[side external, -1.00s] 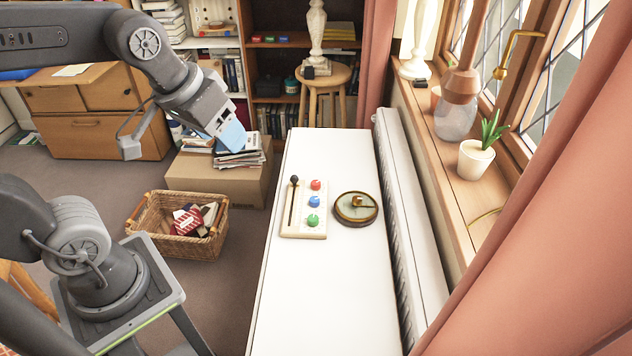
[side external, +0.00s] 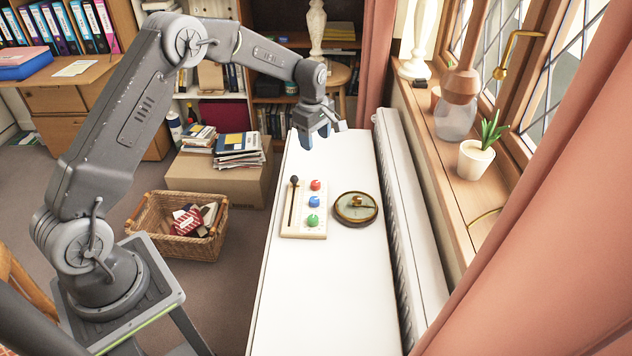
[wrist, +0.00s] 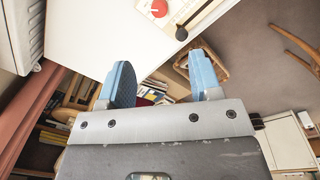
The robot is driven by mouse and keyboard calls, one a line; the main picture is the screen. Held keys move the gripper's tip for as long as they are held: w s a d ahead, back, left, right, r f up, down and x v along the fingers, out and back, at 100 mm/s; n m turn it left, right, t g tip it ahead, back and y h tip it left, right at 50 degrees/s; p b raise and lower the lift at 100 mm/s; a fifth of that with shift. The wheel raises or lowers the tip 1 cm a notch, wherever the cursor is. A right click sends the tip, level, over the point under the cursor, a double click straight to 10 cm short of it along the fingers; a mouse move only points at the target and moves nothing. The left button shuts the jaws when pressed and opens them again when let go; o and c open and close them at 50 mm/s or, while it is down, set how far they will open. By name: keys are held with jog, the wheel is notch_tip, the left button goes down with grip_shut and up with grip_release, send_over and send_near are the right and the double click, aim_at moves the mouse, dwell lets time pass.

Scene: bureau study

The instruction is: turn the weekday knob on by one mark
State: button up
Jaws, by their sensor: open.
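A pale board (side external: 301,226) lies on the white top. It carries a red knob (side external: 315,185), a blue knob (side external: 314,202) and a green knob (side external: 313,220) in a column. A dark stick with a round black head (side external: 294,180) lies along its left side. I cannot tell which knob is the weekday one, and no marks are readable. My gripper (side external: 314,138) is open and empty above the far end of the white top, beyond the board. In the wrist view my gripper (wrist: 162,72) has blue fingers apart; the red knob (wrist: 158,8) and black head (wrist: 181,34) show beyond them.
A round brass-rimmed dish (side external: 356,208) sits just right of the board. The white top (side external: 320,300) is clear nearer the camera. A radiator (side external: 398,220) runs along its right side. A wicker basket (side external: 180,225) and a box with papers (side external: 215,175) stand on the left.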

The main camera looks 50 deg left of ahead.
aim_at(316, 183)
jog(key=shift+n, duration=0.6)
jog(key=f, duration=0.5)
jog(key=w+f, duration=0.1)
jog(key=f, duration=0.5)
jog(key=a+f, duration=0.1)
jog(key=f, duration=0.5)
jog(key=shift+w, duration=0.2)
jog(key=c, duration=0.9)
jog(key=shift+c, duration=0.2)
jog(key=shift+m, duration=3.4)
jog(key=shift+a, duration=0.1)
